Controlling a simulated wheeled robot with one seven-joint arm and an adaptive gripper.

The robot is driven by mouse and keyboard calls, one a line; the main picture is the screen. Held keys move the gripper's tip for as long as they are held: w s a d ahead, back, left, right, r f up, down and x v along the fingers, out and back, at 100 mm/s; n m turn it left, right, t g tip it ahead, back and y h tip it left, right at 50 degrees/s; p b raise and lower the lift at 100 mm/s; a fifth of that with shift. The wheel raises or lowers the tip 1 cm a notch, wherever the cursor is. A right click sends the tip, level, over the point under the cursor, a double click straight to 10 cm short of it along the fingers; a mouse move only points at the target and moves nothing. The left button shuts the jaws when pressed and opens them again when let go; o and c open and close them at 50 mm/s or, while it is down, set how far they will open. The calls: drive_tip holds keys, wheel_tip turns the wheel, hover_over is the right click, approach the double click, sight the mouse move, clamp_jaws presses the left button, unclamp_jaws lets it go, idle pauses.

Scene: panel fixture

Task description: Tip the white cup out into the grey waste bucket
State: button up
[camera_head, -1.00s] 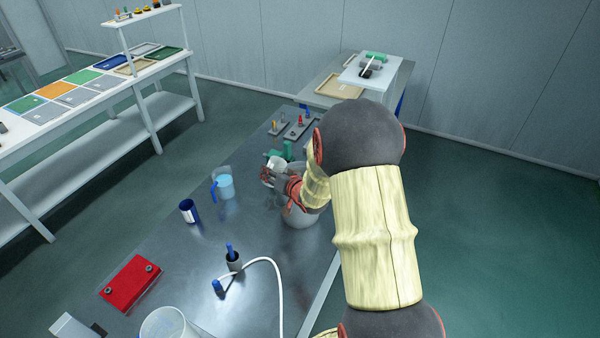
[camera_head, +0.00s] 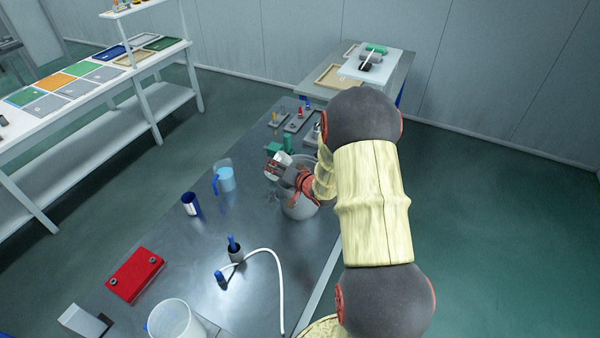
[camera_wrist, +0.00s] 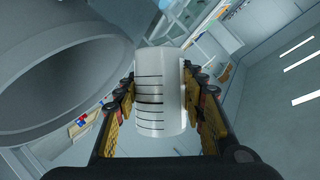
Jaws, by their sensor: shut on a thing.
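The white cup (camera_wrist: 158,95) with dark measuring lines sits between the two fingers of my gripper (camera_wrist: 160,108), which is shut on it. In the head view the cup (camera_head: 282,160) is held above the table, over the far left side of the grey waste bucket (camera_head: 299,208). My gripper (camera_head: 278,168) and wrist cover part of the bucket's mouth. In the wrist view the bucket (camera_wrist: 60,85) is large at the left, its open mouth close beside the cup. The cup's contents are not visible, and I cannot tell its exact tilt.
A clear jug of blue liquid (camera_head: 224,177) and a dark blue mug (camera_head: 191,204) stand left of the bucket. Green blocks (camera_head: 277,150) and small peg holders (camera_head: 297,122) lie behind. A white hose (camera_head: 270,260), red box (camera_head: 135,274) and clear container (camera_head: 174,320) are nearer.

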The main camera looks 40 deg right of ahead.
drive_tip(key=shift+f+m, duration=0.15)
drive_tip(key=shift+m, duration=0.15)
drive_tip(key=shift+r+m+t+y+p, duration=0.3)
drive_tip(key=shift+r+m+y+p, duration=0.25)
drive_tip(key=shift+p, duration=0.25)
idle(0.6)
drive_tip(key=shift+d+f+m+t+y+b, duration=0.1)
drive_tip(key=shift+f+m+t+y+b, duration=0.55)
drive_tip(key=shift+m, duration=0.6)
idle(2.5)
drive_tip(key=shift+s+d+f+m+y+p, duration=0.2)
drive_tip(key=shift+d+m+p, duration=0.1)
drive_tip(key=shift+d, duration=0.1)
drive_tip(key=shift+s+d+f+m+y+p, duration=0.1)
drive_tip(key=shift+d+f+m+y+p, duration=0.1)
drive_tip(key=shift+d+m+p, duration=0.15)
idle(1.3)
drive_tip(key=shift+d+r, duration=0.1)
drive_tip(key=shift+d, duration=0.05)
idle(0.4)
